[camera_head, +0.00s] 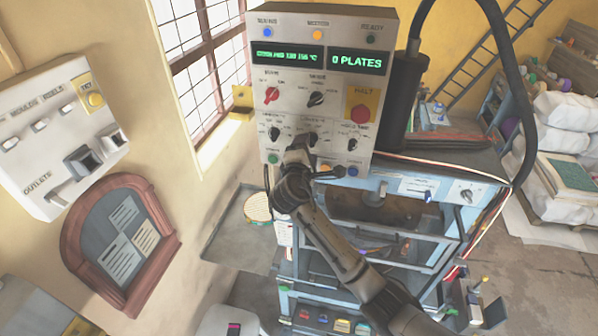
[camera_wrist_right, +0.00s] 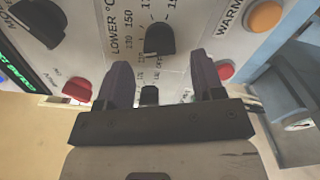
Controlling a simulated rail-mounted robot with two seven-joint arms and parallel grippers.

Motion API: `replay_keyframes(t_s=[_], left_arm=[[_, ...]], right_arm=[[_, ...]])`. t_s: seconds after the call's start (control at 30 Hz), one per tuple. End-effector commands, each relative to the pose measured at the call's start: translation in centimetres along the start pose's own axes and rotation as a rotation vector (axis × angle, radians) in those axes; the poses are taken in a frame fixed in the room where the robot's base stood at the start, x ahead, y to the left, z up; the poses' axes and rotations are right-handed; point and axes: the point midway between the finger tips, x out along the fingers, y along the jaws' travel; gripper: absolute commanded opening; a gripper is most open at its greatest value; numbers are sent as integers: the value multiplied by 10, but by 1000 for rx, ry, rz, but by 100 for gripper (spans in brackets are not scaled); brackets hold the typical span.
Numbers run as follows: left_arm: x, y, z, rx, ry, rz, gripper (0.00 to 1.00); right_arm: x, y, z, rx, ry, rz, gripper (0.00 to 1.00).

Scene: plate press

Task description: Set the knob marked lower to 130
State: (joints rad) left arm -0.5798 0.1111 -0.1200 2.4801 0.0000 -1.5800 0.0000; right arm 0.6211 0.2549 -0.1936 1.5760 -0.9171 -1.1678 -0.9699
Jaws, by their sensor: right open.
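The grey control panel (camera_head: 292,76) stands upright at the centre of the head view. The black knob marked lower (camera_wrist_right: 160,40) shows in the right wrist view, with 130, 150 and higher numbers beside it; its exact setting is unclear. My right gripper (camera_head: 300,146) is at the lower middle of the panel and covers this knob in the head view. In the wrist view the right gripper (camera_wrist_right: 162,72) is open, its two dark fingers spread just short of the knob and not visibly touching it. My left gripper is not in view.
A red knob (camera_head: 271,95), a black knob (camera_head: 316,99), the red halt button (camera_head: 359,113) and small knobs lie close by. In the wrist view an orange button (camera_wrist_right: 266,16) and red button (camera_wrist_right: 225,70) are near the fingers. The blue press (camera_head: 400,187) stands below.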

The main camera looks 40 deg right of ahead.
Motion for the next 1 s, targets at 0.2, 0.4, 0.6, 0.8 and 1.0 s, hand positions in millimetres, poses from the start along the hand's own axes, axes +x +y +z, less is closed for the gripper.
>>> replay_keyframes(t_s=[0.2, 0.4, 0.6, 0.8, 1.0], left_arm=[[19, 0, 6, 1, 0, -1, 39], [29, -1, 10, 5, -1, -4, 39], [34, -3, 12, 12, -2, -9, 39], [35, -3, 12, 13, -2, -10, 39], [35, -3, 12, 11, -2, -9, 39]], right_arm=[[-46, -4, -2, 1, 3, 1, 62], [-80, -3, -2, 2, 2, 0, 62], [-99, -2, -1, -1, 1, 0, 62], [-106, -1, 0, 0, 0, -1, 62], [-106, 0, 0, -1, 0, 0, 62]])
